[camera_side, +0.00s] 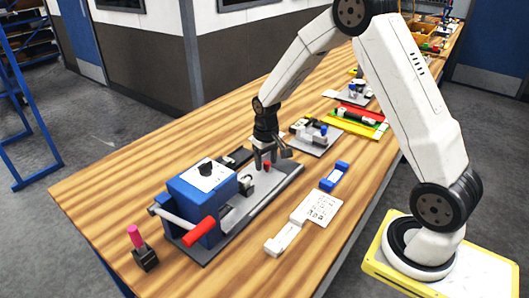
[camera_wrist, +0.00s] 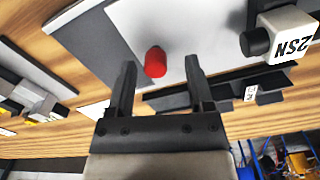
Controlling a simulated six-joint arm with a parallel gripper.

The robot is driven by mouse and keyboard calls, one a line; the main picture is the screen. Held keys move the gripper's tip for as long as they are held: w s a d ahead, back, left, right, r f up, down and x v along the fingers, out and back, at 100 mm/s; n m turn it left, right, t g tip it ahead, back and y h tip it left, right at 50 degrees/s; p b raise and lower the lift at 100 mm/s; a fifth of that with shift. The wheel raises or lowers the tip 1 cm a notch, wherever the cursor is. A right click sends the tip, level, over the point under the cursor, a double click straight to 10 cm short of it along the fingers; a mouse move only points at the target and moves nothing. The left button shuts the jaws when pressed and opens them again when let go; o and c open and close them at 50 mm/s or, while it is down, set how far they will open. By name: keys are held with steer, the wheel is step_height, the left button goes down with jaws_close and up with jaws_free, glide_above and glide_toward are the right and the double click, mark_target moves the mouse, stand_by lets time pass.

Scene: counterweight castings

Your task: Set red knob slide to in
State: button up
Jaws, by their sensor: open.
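The red knob (camera_side: 267,167) stands on the grey base plate (camera_side: 283,183) at the right of the blue machine. In the wrist view the red knob (camera_wrist: 155,62) shows between the two dark fingers. My gripper (camera_side: 265,157) is open above the plate, fingers pointing down around or just above the knob. It also shows open in the wrist view (camera_wrist: 160,64), with gaps beside the knob and no visible contact. The slide's track and any in or out marking cannot be made out.
A blue machine (camera_side: 202,186) with a red-gripped handle (camera_side: 200,232) stands at the left. A pink-topped lever (camera_side: 136,236) is near the front edge. A white labelled plate (camera_side: 316,207) and blue block (camera_side: 335,176) lie right.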

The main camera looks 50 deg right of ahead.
steer(key=shift+r, duration=3.1)
steer(key=shift+a, duration=0.1)
steer(key=s+a+n+t, duration=0.2)
steer(key=s+a, duration=0.8)
steer(key=s, duration=0.5)
steer(key=shift+a+n+t, duration=0.15)
steer(key=shift+n+t, duration=0.15)
steer(key=shift+n, duration=0.2)
